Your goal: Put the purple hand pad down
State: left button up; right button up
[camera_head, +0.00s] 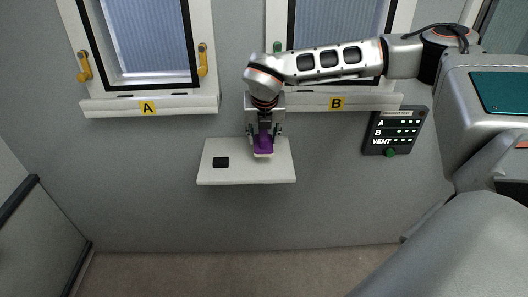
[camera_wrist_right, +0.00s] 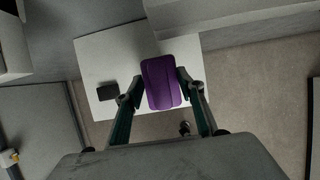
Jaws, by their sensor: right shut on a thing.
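The purple hand pad (camera_head: 263,141) is at the right part of a white wall shelf (camera_head: 245,173) in the head view. My right gripper (camera_head: 264,133) comes down from above and is shut on the pad. In the right wrist view the pad (camera_wrist_right: 161,84) sits between the two fingers of the gripper (camera_wrist_right: 160,92), over the shelf (camera_wrist_right: 110,52). A pale edge shows under the pad in the head view. I cannot tell whether the pad touches the shelf. My left gripper is not in view.
A small black block (camera_head: 221,162) lies on the shelf's left part; the shelf between it and the pad is clear. Windows with sills labelled A (camera_head: 149,108) and B (camera_head: 337,102) are above. A dark indicator panel (camera_head: 394,131) hangs at right.

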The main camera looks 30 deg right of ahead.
jog(key=shift+s+f, duration=0.1)
jog(key=shift+f, duration=3)
jog(key=o, duration=1.3)
jog(key=shift+f, duration=0.1)
jog(key=shift+c, duration=0.2)
